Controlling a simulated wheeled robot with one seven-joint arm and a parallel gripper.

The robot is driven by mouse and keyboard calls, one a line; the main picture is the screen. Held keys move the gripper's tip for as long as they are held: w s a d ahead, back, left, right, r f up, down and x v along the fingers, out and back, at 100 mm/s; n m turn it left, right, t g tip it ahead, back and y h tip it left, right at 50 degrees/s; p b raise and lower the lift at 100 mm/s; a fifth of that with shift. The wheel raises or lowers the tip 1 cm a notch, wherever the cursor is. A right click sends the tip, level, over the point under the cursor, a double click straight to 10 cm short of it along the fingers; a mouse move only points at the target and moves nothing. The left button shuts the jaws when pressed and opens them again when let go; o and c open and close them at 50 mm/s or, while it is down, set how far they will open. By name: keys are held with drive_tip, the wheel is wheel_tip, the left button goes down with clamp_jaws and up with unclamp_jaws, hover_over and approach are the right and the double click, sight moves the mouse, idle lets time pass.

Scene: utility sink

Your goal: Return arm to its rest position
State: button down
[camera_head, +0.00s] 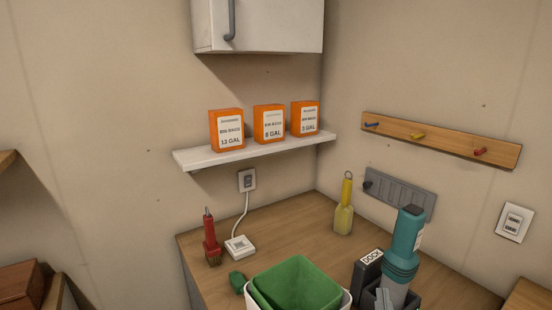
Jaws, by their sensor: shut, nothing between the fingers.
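I cannot make out my arm or my gripper in the head view. The counter corner shows with nothing of my arm clearly over it. A teal handheld device (404,245) stands upright, slightly tilted, in a dark dock (368,270) labelled DOCK at the bottom right of centre. Small grey parts low in front of it are cut off by the frame edge, and I cannot tell what they are.
A green-lined white bin (293,288) stands at the bottom centre. A red brush (211,240), a white charger box (240,247) and a yellow bottle (344,207) stand on the wooden counter (290,225). Orange bin-bag boxes (269,124) line the white shelf (254,150), below a cabinet (270,25).

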drive_tip(key=s+a+f+n+y, duration=0.2)
drive_tip(key=s+f+y, duration=0.1)
drive_tip(key=s, duration=0.4)
drive_tip(key=s+a+f+n+y, duration=0.2)
drive_tip(key=s+f+y, duration=0.1)
drive_tip(key=s, duration=0.4)
drive_tip(key=s+d+f+m+g, duration=0.1)
drive_tip(key=s+d+f, duration=0.1)
drive_tip(key=s, duration=0.9)
drive_tip(key=s+d+f+m+g+h, duration=0.1)
drive_tip(key=s+d+f+m, duration=0.1)
drive_tip(key=s, duration=0.9)
drive_tip(key=shift+s+d+m+g, duration=0.15)
drive_tip(key=shift+s+m+g, duration=0.15)
drive_tip(key=shift+s, duration=0.1)
